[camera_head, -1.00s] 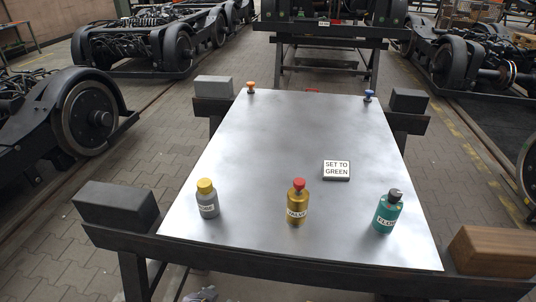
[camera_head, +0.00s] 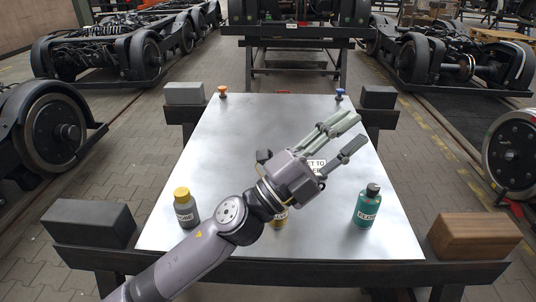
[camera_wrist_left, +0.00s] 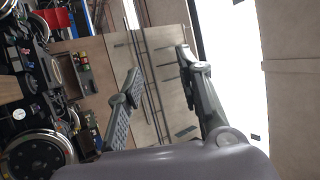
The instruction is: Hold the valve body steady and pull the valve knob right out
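The gold valve body (camera_head: 279,222) stands on the metal table top. Most of it is hidden behind my left arm, and only a low part of its gold side and label shows. The red valve knob, on top of the body in the earlier head view, is hidden now. My left gripper (camera_head: 359,130) is raised over the table, up and right of the valve body, with its fingers apart and nothing between them. In the left wrist view its fingers (camera_wrist_left: 160,75) also stand apart and empty. My right gripper is not in view.
A grey bottle with a yellow cap (camera_head: 184,212) stands left, a teal bottle with a dark cap (camera_head: 366,208) right. A SET TO GREEN sign (camera_head: 317,164) is partly covered by my gripper. Orange (camera_head: 222,91) and blue (camera_head: 340,94) knobs sit at the far corners.

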